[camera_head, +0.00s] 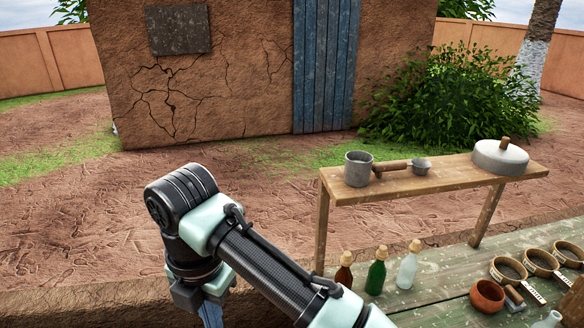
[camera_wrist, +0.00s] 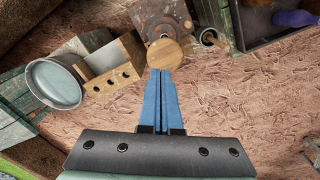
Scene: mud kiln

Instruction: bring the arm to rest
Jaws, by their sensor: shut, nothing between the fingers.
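My gripper (camera_wrist: 161,72) points away from the wrist view, its two blue fingers lying together with nothing between them. Its tips show just below a round wooden disc (camera_wrist: 164,55) in that view; I cannot tell whether they touch it. In the head view my gripper (camera_head: 211,315) hangs downward at the lower left, cut off by the bottom edge. My arm is bent, with its dark elbow and pale green links across the lower middle of the picture.
A wooden shelf (camera_head: 440,183) holds a grey mug (camera_head: 358,169) and a lidded pot (camera_head: 500,157). Below it, a green plank table (camera_head: 420,305) bears several bottles, a clay bowl (camera_head: 487,296) and several round sieves. The wrist view shows a metal pan (camera_wrist: 55,85) and a holed wooden block (camera_wrist: 112,82).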

